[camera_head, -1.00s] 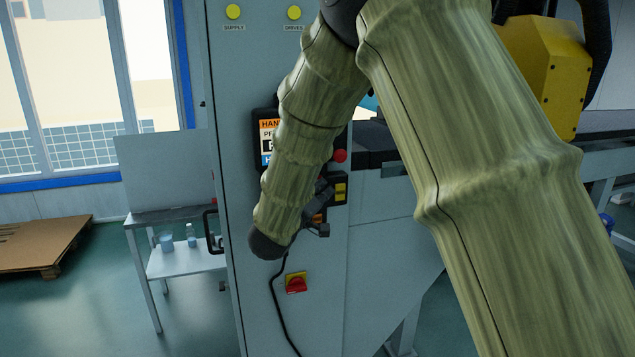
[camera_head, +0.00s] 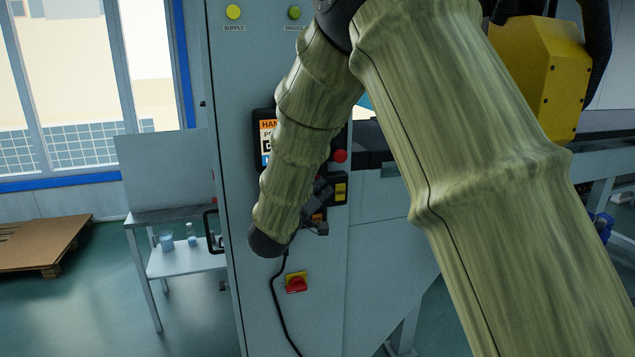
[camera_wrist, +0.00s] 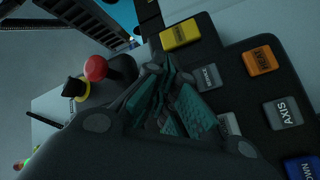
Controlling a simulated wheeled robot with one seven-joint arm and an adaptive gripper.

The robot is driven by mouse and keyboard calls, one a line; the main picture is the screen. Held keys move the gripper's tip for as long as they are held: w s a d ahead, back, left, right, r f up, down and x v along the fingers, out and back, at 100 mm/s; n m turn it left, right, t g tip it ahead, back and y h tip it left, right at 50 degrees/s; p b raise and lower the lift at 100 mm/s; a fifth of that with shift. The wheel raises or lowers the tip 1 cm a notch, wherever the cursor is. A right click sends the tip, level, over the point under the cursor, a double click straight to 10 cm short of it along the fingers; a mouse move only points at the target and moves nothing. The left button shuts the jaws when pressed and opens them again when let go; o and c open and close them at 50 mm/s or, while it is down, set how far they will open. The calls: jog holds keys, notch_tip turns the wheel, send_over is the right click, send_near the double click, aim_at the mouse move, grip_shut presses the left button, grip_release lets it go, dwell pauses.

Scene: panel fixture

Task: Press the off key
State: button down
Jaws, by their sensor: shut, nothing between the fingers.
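The black hand panel (camera_head: 261,114) is on the grey cabinet, largely hidden behind my arm in the head view. In the wrist view its keypad shows a yellow key (camera_wrist: 180,35), an orange key (camera_wrist: 262,58), a grey AXIS key (camera_wrist: 283,113) and a blue DOWN key (camera_wrist: 301,168). Further grey keys are partly covered by my fingers. I cannot read an OFF legend on any key. My gripper (camera_wrist: 203,112) is shut and empty, its teal pads together over the keypad. It also shows in the head view (camera_head: 322,222). Whether it touches a key I cannot tell.
A red round button (camera_wrist: 95,68) stands out beside the keypad. A red rotary switch (camera_head: 296,284) and a hanging black cable are lower on the cabinet. The SUPPLY lamp (camera_head: 233,12) is lit yellow; the DRIVES lamp (camera_head: 294,13) is dark. A small table (camera_head: 170,215) stands left.

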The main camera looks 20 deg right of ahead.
jog(key=shift+s, duration=0.85)
jog(key=s+p, duration=0.1)
jog(key=s, duration=0.4)
jog(key=shift+d, duration=0.1)
dwell(0.5)
jog(key=shift+f, duration=0.1)
dwell(0.4)
